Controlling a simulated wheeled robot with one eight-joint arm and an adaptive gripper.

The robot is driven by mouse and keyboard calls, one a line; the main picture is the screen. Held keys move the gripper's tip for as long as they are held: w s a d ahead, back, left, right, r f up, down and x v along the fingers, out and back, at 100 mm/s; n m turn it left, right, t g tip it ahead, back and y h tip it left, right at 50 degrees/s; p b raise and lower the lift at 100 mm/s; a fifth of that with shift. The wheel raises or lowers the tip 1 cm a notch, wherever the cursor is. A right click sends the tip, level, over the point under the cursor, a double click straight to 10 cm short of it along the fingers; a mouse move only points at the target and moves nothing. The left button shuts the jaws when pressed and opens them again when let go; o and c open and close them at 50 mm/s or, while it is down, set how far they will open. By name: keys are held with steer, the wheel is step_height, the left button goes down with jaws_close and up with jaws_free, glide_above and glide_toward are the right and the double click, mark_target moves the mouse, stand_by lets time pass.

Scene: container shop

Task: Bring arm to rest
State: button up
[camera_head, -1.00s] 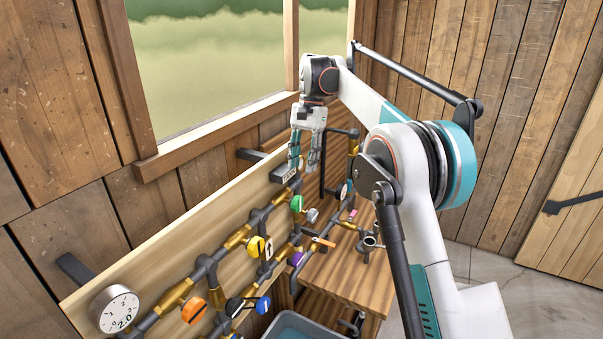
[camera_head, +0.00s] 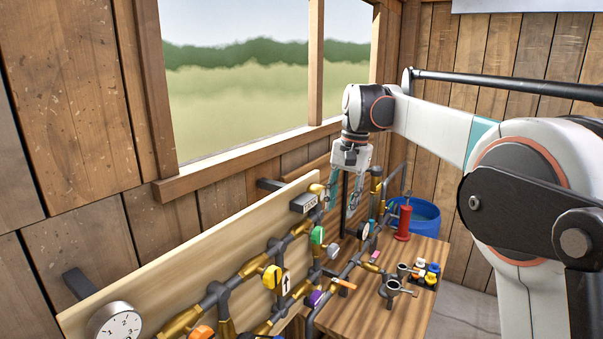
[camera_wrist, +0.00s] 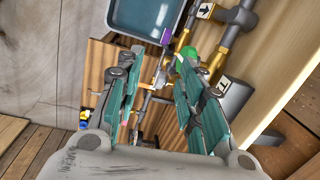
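My gripper (camera_head: 343,205) hangs pointing down at the end of my arm, over the far end of the pipe board. In the wrist view my gripper (camera_wrist: 155,95) shows its two teal fingers spread apart with nothing held between them. Through the gap I see pipes and a green valve knob (camera_wrist: 188,60). The same green knob (camera_head: 317,235) shows in the head view, to the left of and below the gripper. I cannot tell whether the fingers touch the small labelled box (camera_head: 304,203) beside them.
Pipes with yellow (camera_head: 271,277) and orange knobs and a dial (camera_head: 115,324) run along the slanted board. A wooden table (camera_head: 370,315) holds a red cylinder (camera_head: 403,223) and small cups. A blue tub (camera_head: 425,218) stands behind. A grey-blue basin (camera_wrist: 145,15) shows in the wrist view.

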steer(key=s+d+f+n+t+b, duration=0.1)
steer(key=s+d+f+t+b, duration=0.15)
steer(key=s+f+b, duration=0.6)
steer(key=s+d+f+n+t+b, duration=0.2)
steer(key=s+d+f+b, duration=0.25)
steer(key=s, duration=0.65)
steer(key=s+d+f+n+t+b, duration=0.1)
steer(key=s+f+b, duration=0.3)
steer(key=s+f, duration=0.3)
steer(key=s+d+f+n+t+h+b, duration=0.1)
steer(key=s+f+b, duration=0.4)
steer(key=f, duration=0.9)
steer(key=s+t, duration=0.1)
steer(key=s, duration=0.2)
steer(key=shift+d+f+h, duration=0.3)
